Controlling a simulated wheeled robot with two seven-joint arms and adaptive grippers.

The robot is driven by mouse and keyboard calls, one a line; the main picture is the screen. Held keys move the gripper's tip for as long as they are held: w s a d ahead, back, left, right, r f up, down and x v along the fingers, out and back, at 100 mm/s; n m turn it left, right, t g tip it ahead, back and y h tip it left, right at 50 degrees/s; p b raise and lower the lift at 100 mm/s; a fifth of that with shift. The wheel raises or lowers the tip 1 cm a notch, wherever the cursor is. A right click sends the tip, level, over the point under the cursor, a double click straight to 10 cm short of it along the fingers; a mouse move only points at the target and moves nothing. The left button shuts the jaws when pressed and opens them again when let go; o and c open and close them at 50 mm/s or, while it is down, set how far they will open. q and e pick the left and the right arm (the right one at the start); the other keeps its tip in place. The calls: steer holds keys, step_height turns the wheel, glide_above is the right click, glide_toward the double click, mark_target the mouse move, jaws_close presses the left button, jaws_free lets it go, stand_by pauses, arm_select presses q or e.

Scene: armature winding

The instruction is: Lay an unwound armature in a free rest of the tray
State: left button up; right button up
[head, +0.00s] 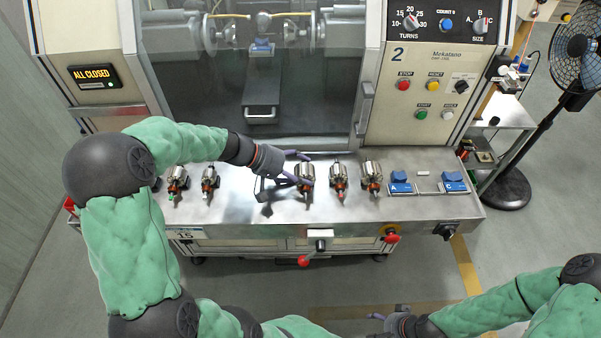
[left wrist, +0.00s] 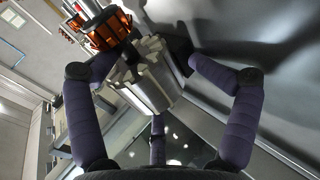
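Several armatures with silver cores and copper-coloured parts stand in a row on the metal shelf (head: 240,208) in the head view. Two are at the left, the outer one (head: 177,181) and the inner one (head: 209,180). Others are at the middle (head: 305,174), right of middle (head: 338,180) and further right (head: 371,176). My left gripper (head: 297,166) is at the middle armature. In the left wrist view its purple fingers (left wrist: 150,75) are around the armature's silver body (left wrist: 150,88); firm contact is unclear. My right gripper (head: 382,318) is low at the right, away from the shelf. I cannot make out a tray.
Blue blocks marked A (head: 400,186) and C (head: 453,184) sit at the shelf's right. The winding machine's glass door (head: 250,105) stands behind the shelf, beside a control panel (head: 430,85). A fan (head: 575,55) is at far right. Bare shelf lies left of the middle armature.

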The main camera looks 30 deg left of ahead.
arm_select(q)
steer(key=shift+v, duration=4)
